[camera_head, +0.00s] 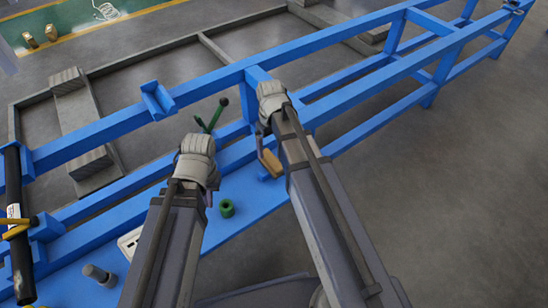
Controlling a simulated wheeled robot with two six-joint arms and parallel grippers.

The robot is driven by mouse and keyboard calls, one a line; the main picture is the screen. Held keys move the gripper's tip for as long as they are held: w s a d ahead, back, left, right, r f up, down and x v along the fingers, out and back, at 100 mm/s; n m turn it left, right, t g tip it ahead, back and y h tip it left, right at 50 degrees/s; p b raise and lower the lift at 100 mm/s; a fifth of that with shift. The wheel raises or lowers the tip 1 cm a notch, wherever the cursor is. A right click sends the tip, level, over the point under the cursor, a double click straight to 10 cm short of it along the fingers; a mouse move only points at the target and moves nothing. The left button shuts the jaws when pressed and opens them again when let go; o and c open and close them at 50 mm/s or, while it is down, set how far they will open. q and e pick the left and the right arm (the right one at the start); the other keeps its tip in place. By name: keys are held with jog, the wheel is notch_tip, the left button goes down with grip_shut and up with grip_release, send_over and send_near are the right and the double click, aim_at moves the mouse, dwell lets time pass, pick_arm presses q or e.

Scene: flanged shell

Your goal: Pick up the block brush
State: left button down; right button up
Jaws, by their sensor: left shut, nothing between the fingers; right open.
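The block brush (271,162) looks like a tan wooden block, lying tilted at the right end of the blue bench shelf. My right gripper (262,140) is just above it, open, pointing down; its fingers are mostly hidden by my wrist, and I cannot tell whether they touch the brush. My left gripper (209,198) is over the blue shelf to the left, shut and empty, largely hidden behind its wrist.
A green roll (227,208) stands on the blue shelf (255,200). A green-handled tool (218,115) is behind my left wrist. A grey cylinder (99,275) and white box (130,242) lie left. Blue rails (210,90) run behind; a black tube (18,225) hangs far left.

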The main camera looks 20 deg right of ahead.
aim_at(271, 159)
jog(key=shift+s+f, duration=0.1)
jog(key=shift+f, duration=0.05)
pick_arm(q)
jog(key=shift+f+b, duration=1.25)
jog(key=shift+b, duration=0.1)
pick_arm(e)
jog(key=shift+f, duration=1.1)
pick_arm(q)
jog(key=shift+f, duration=0.15)
pick_arm(e)
jog(key=shift+f, duration=0.1)
pick_arm(q)
notch_tip(271, 159, down, 5)
jog(key=b, duration=0.5)
pick_arm(e)
notch_tip(271, 159, down, 5)
jog(key=shift+f, duration=0.1)
grip_shut()
